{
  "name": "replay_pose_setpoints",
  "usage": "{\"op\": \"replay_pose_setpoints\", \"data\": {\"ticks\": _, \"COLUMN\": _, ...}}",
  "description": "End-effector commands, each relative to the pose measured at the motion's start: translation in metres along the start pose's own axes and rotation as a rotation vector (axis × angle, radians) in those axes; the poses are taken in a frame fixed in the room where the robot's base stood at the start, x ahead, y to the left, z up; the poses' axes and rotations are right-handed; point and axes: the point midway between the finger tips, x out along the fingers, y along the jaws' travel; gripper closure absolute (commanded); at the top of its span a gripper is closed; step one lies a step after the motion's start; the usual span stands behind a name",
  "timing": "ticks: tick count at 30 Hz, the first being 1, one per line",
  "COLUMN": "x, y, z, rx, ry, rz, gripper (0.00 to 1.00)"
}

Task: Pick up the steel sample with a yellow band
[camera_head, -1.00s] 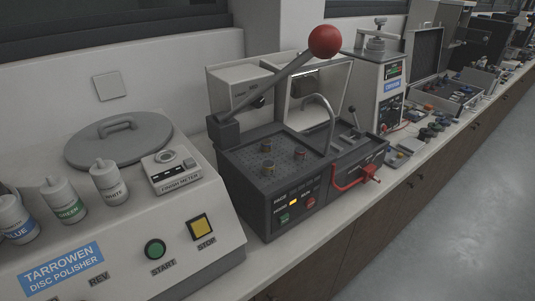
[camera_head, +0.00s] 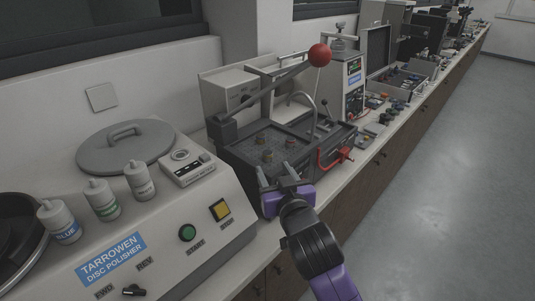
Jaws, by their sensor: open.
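One is at the back (camera_head: 265,139), one at the right (camera_head: 290,143) and one nearer the front (camera_head: 267,156). Their coloured bands are too small to tell surely which one is yellow. My gripper (camera_head: 275,172) is open and empty at the front edge of this machine, just in front of the samples and apart from them.
A lever with a red ball (camera_head: 320,55) slants up over the machine. A curved metal pipe (camera_head: 304,100) and a red handle (camera_head: 334,157) are at its right. Open floor (camera_head: 440,200) lies right.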

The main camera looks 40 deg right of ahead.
Motion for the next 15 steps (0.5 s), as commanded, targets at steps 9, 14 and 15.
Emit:
{"op": "replay_pose_setpoints", "data": {"ticks": 9, "x": 0.026, "y": 0.007, "z": -0.002, "rx": 0.018, "ry": -0.024, "rz": 0.032, "gripper": 0.48}}
{"op": "replay_pose_setpoints", "data": {"ticks": 14, "x": 0.042, "y": 0.007, "z": -0.002, "rx": 0.018, "ry": -0.024, "rz": 0.032, "gripper": 0.48}}
{"op": "replay_pose_setpoints", "data": {"ticks": 15, "x": 0.047, "y": 0.008, "z": -0.002, "rx": 0.018, "ry": -0.024, "rz": 0.032, "gripper": 0.48}}
